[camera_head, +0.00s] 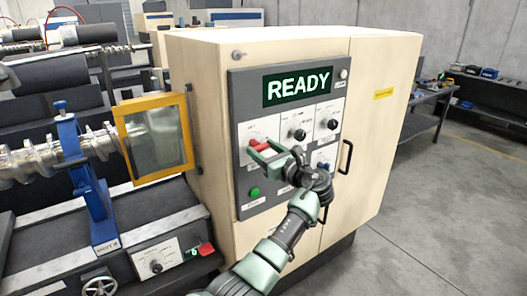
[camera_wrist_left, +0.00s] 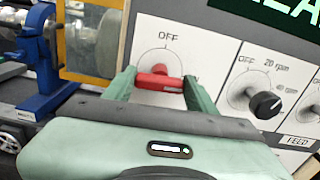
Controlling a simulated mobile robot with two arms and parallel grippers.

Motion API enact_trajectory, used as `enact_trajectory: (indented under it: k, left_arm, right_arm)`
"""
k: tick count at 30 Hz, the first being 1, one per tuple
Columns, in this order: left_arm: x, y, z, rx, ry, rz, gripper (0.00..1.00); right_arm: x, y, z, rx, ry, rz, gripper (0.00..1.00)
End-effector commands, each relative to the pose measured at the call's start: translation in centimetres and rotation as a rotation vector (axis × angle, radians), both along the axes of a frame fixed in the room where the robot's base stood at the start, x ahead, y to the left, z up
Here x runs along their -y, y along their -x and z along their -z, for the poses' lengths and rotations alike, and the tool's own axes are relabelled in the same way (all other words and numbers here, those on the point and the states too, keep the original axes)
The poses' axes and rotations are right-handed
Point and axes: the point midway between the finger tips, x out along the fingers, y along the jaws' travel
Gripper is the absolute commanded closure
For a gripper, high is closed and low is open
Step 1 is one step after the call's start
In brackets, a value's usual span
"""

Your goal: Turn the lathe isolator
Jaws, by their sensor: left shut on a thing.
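The lathe isolator is a red handle (camera_wrist_left: 160,82) on a white plate marked OFF at the top. In the left wrist view it lies nearly level, its right end by a label mostly hidden by a finger. It also shows as a small red handle (camera_head: 260,143) on the grey panel in the head view. My left gripper (camera_wrist_left: 157,80) has one green finger at each end of the handle and is shut on it. In the head view this gripper (camera_head: 262,152) reaches the panel from the lower right. My right gripper is in neither view.
The beige cabinet carries a lit READY display (camera_head: 298,86), black knobs (camera_head: 296,133) to the right of the isolator and a green button (camera_head: 254,192) below. A yellow-framed guard (camera_head: 156,136) and machine with screw stand left. Open floor (camera_head: 420,220) lies right.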

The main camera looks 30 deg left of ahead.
Motion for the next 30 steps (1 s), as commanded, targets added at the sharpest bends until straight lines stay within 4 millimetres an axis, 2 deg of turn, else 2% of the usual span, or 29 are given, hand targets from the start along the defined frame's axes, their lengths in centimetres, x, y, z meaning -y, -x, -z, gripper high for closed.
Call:
enact_trajectory:
  k: [14, 30]
  left_arm:
    - [-0.1, 0.1, 0.5, 0.355, 0.148, 0.0, 0.84]
    - [-0.1, 0.3, 0.7, 0.833, 0.345, 0.001, 0.84]
  right_arm:
    - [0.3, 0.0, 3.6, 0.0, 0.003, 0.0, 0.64]
    - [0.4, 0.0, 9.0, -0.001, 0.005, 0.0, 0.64]
